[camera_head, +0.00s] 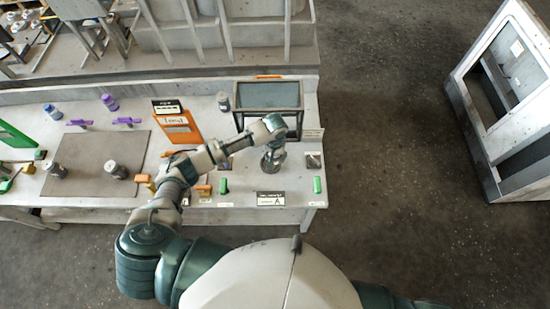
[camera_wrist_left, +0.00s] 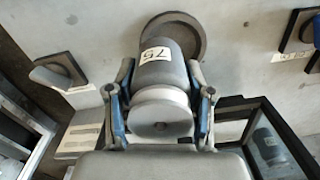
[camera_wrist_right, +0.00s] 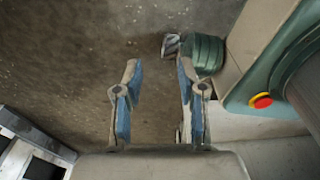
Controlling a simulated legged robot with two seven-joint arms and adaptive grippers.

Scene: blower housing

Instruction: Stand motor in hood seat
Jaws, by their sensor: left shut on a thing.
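My left gripper (camera_head: 274,140) is shut on a grey cylindrical motor (camera_wrist_left: 165,75) with a silver band and a "75" label. In the left wrist view its two fingers (camera_wrist_left: 161,95) clasp the motor's sides. The motor's far end lies over a round grey seat (camera_wrist_left: 187,24) on the bench. The seat's rim shows around that end. I cannot tell whether the motor touches the seat. In the head view the motor (camera_head: 271,157) is small and partly under my gripper. My right gripper (camera_wrist_right: 159,80) is open and empty above the floor.
A dark-framed glass-topped box (camera_head: 268,96) stands behind the motor. A card marked A (camera_head: 270,198) and green pieces (camera_head: 317,185) are along the front edge. An orange board (camera_head: 181,127) and brown mat (camera_head: 95,163) lie left. A grey cabinet (camera_head: 480,130) stands right, across open floor.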

